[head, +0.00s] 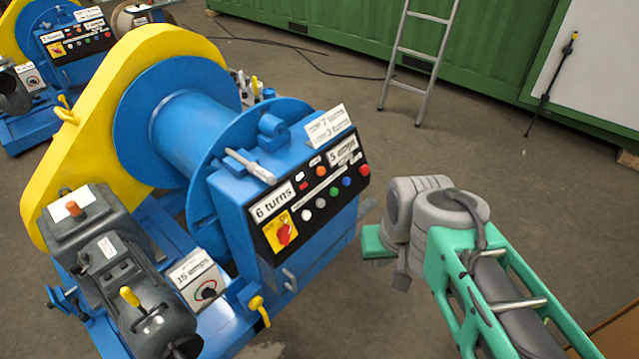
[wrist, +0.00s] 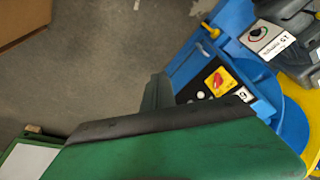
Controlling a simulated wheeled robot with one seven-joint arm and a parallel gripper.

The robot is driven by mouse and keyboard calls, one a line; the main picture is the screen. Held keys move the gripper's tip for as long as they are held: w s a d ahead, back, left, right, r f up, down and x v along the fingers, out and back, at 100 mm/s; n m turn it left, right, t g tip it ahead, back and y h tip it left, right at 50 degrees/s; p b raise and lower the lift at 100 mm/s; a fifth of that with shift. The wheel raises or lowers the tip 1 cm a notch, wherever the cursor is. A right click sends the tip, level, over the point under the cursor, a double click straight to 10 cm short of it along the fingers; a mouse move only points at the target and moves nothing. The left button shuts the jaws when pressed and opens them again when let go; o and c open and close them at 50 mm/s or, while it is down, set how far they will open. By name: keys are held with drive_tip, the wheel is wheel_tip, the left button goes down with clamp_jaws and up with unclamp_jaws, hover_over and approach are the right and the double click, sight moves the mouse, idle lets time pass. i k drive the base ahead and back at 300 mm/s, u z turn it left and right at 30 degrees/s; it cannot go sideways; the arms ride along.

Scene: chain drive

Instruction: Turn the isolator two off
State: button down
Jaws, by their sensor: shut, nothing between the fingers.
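A red rotary isolator switch on a yellow plate (head: 283,232) sits at the lower left of the black panel on the near blue winch. It also shows in the wrist view (wrist: 218,80), beyond my fingers. A second, similar red-on-yellow switch (head: 57,49) is on the far winch's panel. I cannot read a number on either switch. The near red handle looks tilted, but its exact setting is unclear. My gripper (head: 376,243), with green fingers, is shut and empty, right of the near panel and apart from it. Its green finger and dark pad fill the lower wrist view (wrist: 160,125).
The near panel has several coloured buttons and labels, including "6 turns" (head: 272,202) and "5 amps". A "15 amps" box with a black dial (head: 207,292) stands lower left. A grey motor (head: 125,270) is beside it. A ladder (head: 420,55) leans behind; floor between is clear.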

sight(282, 234)
drive_tip(key=z, duration=0.55)
drive_tip(key=k, duration=0.65)
drive_tip(key=u, duration=0.1)
drive_tip(key=i, duration=1.1)
drive_tip(key=u, duration=1.2)
drive_tip(key=i, duration=0.3)
drive_tip(key=u, duration=0.15)
